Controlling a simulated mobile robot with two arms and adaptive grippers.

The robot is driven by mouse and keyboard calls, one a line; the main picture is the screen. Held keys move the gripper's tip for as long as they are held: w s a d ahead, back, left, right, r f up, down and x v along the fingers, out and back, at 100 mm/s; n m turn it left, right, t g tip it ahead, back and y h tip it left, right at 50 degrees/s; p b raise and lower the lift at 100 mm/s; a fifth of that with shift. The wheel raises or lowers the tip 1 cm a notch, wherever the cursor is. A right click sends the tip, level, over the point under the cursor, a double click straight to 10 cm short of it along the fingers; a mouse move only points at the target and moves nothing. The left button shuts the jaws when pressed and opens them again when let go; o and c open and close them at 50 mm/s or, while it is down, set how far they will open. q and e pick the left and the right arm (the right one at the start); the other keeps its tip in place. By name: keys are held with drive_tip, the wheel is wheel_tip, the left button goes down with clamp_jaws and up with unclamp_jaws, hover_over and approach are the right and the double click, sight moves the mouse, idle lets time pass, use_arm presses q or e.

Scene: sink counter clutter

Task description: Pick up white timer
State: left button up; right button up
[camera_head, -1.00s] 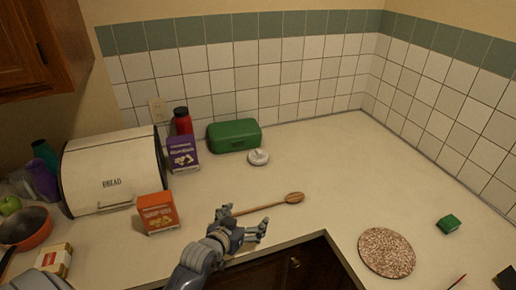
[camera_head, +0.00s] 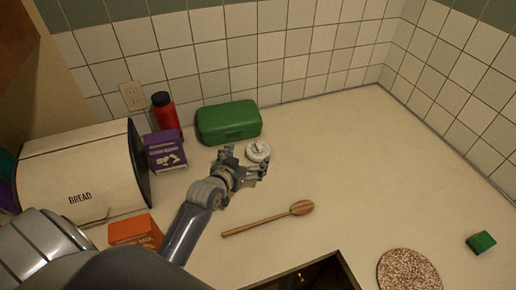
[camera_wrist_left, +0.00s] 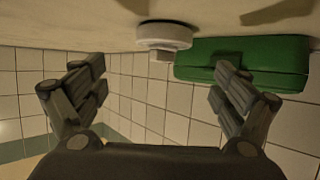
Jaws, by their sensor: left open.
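The white timer (camera_head: 258,149) is a small round thing on the counter, in front of the right end of a green box (camera_head: 229,122). My left gripper (camera_head: 245,161) is open at the near side of the timer, its fingers spread and empty. The wrist view looks upside down. There the white timer (camera_wrist_left: 163,36) shows between and beyond the two open fingers (camera_wrist_left: 160,70), with the green box (camera_wrist_left: 245,60) beside it. I cannot tell from the head view whether a fingertip touches the timer. My right gripper is not in view.
A purple box (camera_head: 166,152) and a red bottle (camera_head: 163,111) stand left of the green box. A bread bin (camera_head: 75,175) and an orange box (camera_head: 134,232) are farther left. A wooden spoon (camera_head: 268,218) lies in front.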

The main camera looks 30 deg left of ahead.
sight(257, 150)
use_arm(q)
drive_tip(key=shift+x, duration=1.1)
drive_tip(key=shift+w+f, duration=0.15)
drive_tip(key=shift+w, duration=0.2)
drive_tip(key=shift+w+a+f+p, duration=0.1)
drive_tip(key=shift+w+f+p, duration=0.05)
drive_tip(key=shift+w+p, duration=0.15)
drive_tip(key=shift+w+f, duration=0.15)
drive_tip(key=shift+w, duration=0.15)
drive_tip(key=p+x, duration=0.1)
drive_tip(key=x, duration=0.2)
drive_tip(key=shift+s+a+f, duration=0.1)
drive_tip(key=shift+s+f, duration=0.05)
drive_tip(key=shift+f, duration=0.05)
drive_tip(key=shift+w+f, duration=0.3)
drive_tip(key=shift+w, duration=0.2)
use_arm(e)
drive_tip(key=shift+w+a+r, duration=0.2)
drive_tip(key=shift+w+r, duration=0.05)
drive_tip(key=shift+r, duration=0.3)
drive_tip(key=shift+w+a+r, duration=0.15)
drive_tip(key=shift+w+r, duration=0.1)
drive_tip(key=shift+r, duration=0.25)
